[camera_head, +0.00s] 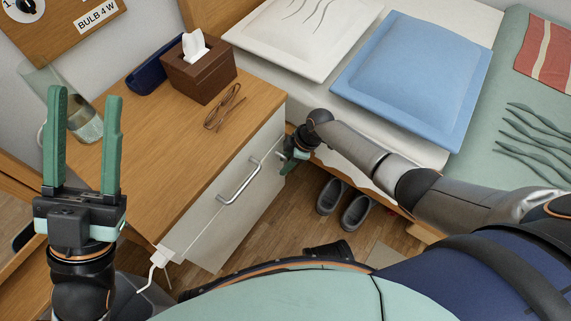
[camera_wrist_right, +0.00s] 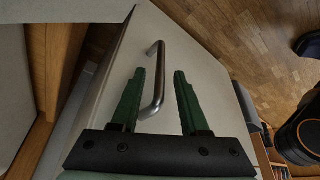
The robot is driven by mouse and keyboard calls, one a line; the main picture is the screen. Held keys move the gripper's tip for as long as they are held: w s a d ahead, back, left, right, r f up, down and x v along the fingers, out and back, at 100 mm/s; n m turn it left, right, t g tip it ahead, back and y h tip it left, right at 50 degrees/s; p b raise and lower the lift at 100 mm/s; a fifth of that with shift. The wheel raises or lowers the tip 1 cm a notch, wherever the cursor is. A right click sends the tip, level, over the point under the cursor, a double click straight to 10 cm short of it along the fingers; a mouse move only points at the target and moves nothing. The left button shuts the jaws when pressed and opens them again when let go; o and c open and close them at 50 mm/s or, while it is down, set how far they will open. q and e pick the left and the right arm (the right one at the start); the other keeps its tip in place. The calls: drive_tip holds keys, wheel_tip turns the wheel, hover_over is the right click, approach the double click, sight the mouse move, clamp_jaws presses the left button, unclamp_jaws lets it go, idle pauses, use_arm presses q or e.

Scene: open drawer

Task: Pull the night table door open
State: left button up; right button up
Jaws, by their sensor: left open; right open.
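The night table (camera_head: 170,130) has a wooden top and a pale front with a curved metal handle (camera_head: 240,184). My right gripper (camera_head: 288,155) is open, low by the right end of the front; its fingertips are hard to see there. My left gripper (camera_head: 85,95) is open, empty and upright at the left of the night table.
A tissue box (camera_head: 203,72), glasses (camera_head: 224,107), a dark blue case (camera_head: 152,72) and a glass (camera_head: 85,118) are on the top. A bed with a blue pillow (camera_head: 410,70) stands right. Grey shoes (camera_head: 357,212) lie on the wooden floor near the bed.

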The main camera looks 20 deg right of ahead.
clamp_jaws()
idle(0.4)
idle(1.1)
